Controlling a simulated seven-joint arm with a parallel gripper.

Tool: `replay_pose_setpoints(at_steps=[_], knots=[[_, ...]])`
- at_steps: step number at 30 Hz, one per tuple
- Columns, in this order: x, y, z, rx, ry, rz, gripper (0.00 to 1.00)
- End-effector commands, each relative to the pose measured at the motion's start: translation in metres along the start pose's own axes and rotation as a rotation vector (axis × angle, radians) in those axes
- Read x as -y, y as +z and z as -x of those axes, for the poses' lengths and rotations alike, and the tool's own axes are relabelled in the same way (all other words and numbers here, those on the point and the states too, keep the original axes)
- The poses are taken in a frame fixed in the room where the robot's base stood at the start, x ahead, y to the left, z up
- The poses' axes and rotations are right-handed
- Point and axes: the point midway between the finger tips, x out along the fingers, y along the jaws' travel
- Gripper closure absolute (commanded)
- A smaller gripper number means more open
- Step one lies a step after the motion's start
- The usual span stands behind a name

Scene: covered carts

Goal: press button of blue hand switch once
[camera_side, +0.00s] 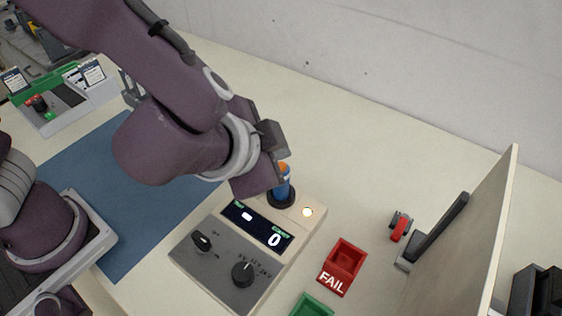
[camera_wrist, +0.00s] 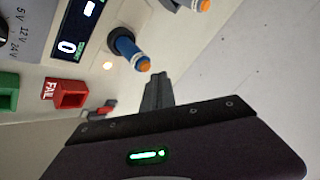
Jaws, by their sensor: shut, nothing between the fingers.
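The blue hand switch (camera_side: 284,186) stands upright in a round black holder on the tester box, with an orange button on its top end. It also shows in the wrist view (camera_wrist: 127,47), where its orange button (camera_wrist: 144,65) faces the camera. My gripper (camera_wrist: 157,76) is shut and empty, its fingertips just beside the button in the wrist picture with a visible gap. I cannot tell the height between them. In the side view my wrist covers part of the switch's surroundings and hides the fingertips.
The tester box (camera_side: 212,264) has two black knobs, a display (camera_side: 258,226) reading 0 and a lit lamp (camera_side: 307,212). A red FAIL tray (camera_side: 344,266), a green tray (camera_side: 312,306) and a red-grey clamp (camera_side: 400,227) lie right. Another orange-tipped item (camera_wrist: 203,5) is at the wrist view's top edge.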

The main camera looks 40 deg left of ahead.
Motion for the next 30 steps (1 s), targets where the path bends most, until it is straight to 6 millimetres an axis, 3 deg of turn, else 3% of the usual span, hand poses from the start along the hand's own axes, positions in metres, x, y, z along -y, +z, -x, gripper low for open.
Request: replay_pose_setpoints(at_steps=[30], knots=[[-0.0065, 0.0065, -0.0086, 0.001, 0.0, -0.001, 1.0]])
